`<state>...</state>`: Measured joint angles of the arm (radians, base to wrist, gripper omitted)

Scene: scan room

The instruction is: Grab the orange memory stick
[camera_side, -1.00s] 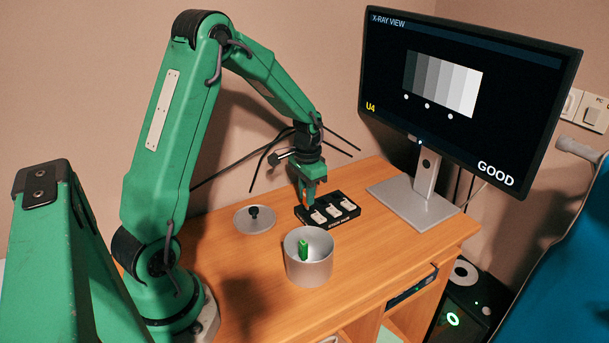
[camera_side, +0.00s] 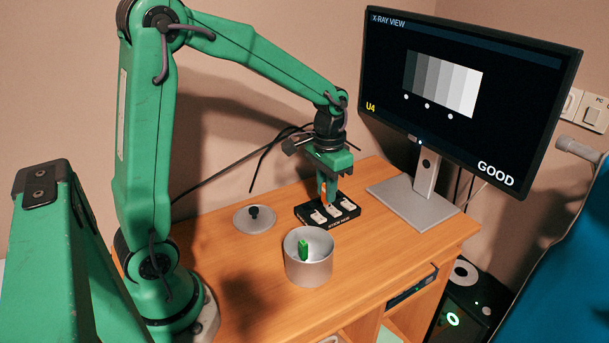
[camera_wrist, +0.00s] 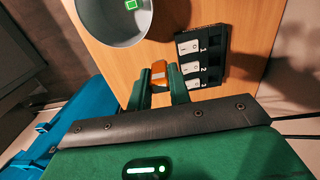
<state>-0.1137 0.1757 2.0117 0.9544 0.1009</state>
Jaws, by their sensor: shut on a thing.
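The orange memory stick (camera_wrist: 158,71) shows between the two green fingers of my gripper (camera_wrist: 160,82) in the wrist view. The fingers are shut on it.
A metal cup (camera_side: 308,272) with a green stick (camera_side: 303,251) stands in front. A knobbed lid (camera_side: 247,225) lies left, a monitor (camera_side: 470,95) stands behind right.

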